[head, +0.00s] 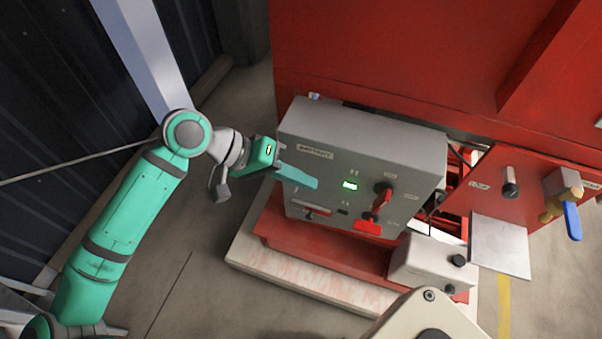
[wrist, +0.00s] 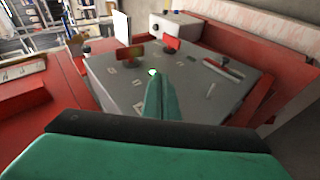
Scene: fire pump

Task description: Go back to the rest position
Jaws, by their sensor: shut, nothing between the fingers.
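My gripper (head: 298,177) is shut and empty, its green fingers together. In the head view it is in front of the left part of the grey control box (head: 330,137), pointing right along its face. Whether the fingertips touch the face I cannot tell. In the wrist view the shut fingers (wrist: 161,98) point over the box face (wrist: 125,95), toward a small lit green display. The box carries a lit green display (head: 350,185), a red-and-black rotary switch (head: 381,193) and a red lever (head: 367,228).
The box stands over a red base on a pale plinth (head: 290,290). A red housing (head: 400,55) rises behind. At right are a small white box (head: 432,262), a hanging white sheet (head: 500,246) and a blue-handled valve (head: 572,220). Floor (head: 175,275) at the lower left is clear.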

